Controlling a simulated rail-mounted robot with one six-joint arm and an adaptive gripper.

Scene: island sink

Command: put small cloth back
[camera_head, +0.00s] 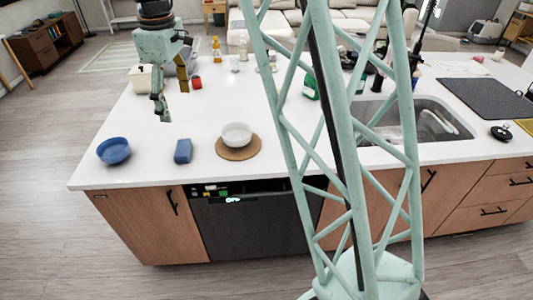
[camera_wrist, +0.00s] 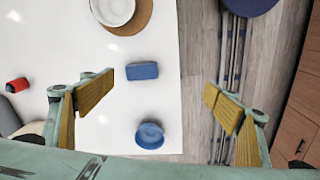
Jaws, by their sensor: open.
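A small blue rectangular piece (camera_head: 183,151), apparently the folded small cloth, lies flat near the front edge of the white island top, between a blue bowl and a white bowl. In the wrist view the blue cloth (camera_wrist: 142,71) shows between the fingers, nearer the left one, and well below them. My gripper (camera_head: 173,100) hangs above the island, behind and a little left of the cloth in the head view. Its yellow-padded fingers also show in the wrist view (camera_wrist: 160,92), wide apart with nothing between them.
The blue bowl (camera_head: 114,150) stands left of the cloth. The white bowl (camera_head: 236,134) sits on a round wooden mat (camera_head: 238,154) to its right. A red can (camera_head: 196,82) and several bottles stand farther back. The sink (camera_head: 440,121) and dark mat (camera_head: 488,98) are at right.

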